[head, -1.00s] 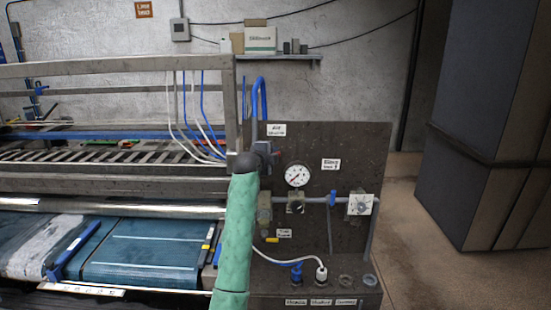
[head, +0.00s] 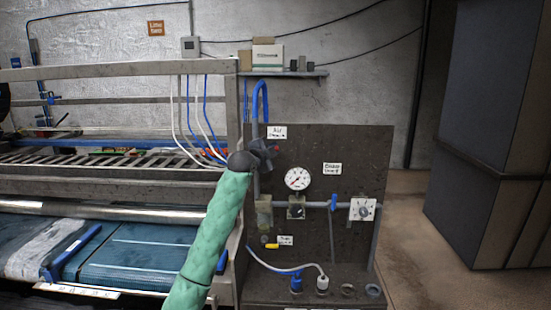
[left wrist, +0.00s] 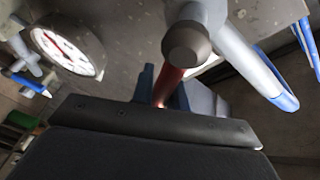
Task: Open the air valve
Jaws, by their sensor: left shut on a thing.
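The air valve shows in the left wrist view as a round grey hub (left wrist: 187,42) with a red handle (left wrist: 168,84) on a grey pipe. My left gripper (left wrist: 166,98) is shut on the red handle, which lies between its dark fingers. In the head view my left gripper (head: 268,152) is at the upper left of the dark panel (head: 350,150), below a white label (head: 277,132). The gripper hides most of the valve there; only a bit of red handle (head: 277,150) shows. My right gripper is out of view.
A pressure gauge (head: 298,179) is right of and below my gripper. A horizontal pipe with a blue valve (head: 333,201) and a dial plate (head: 362,209) runs below. A metal machine frame (head: 232,115) is close on the left. A shelf (head: 290,73) hangs above.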

